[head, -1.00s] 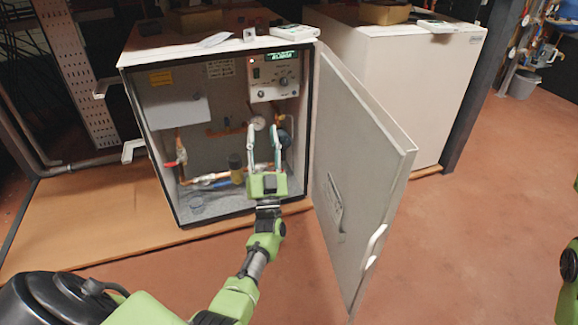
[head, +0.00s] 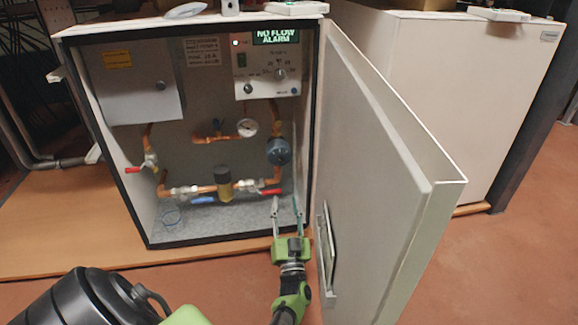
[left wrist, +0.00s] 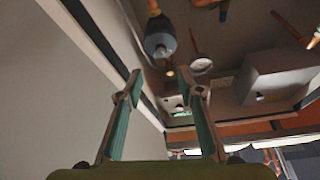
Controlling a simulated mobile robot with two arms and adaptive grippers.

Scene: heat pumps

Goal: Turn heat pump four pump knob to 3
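The open heat pump cabinet (head: 310,120) stands ahead. A dark blue round pump (head: 278,151) sits on the copper pipe at its right inside. It also shows in the left wrist view (left wrist: 160,38); I cannot read any setting on it. The control panel (head: 268,72) above has a knob, and its display reads "NO FLOW ALARM". My left gripper (head: 285,200) is open and empty, below the pump at the cabinet's front right. Its two fingers (left wrist: 161,80) stand apart in the left wrist view, with the pump beyond their tips. My right gripper is out of view.
The cabinet door (head: 385,170) stands open, close to the right of my left gripper. A red-handled valve (head: 270,191) is near the fingertips. A brass fitting (head: 224,183) and a gauge (head: 247,127) are further left. A second white cabinet (head: 460,100) stands at right.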

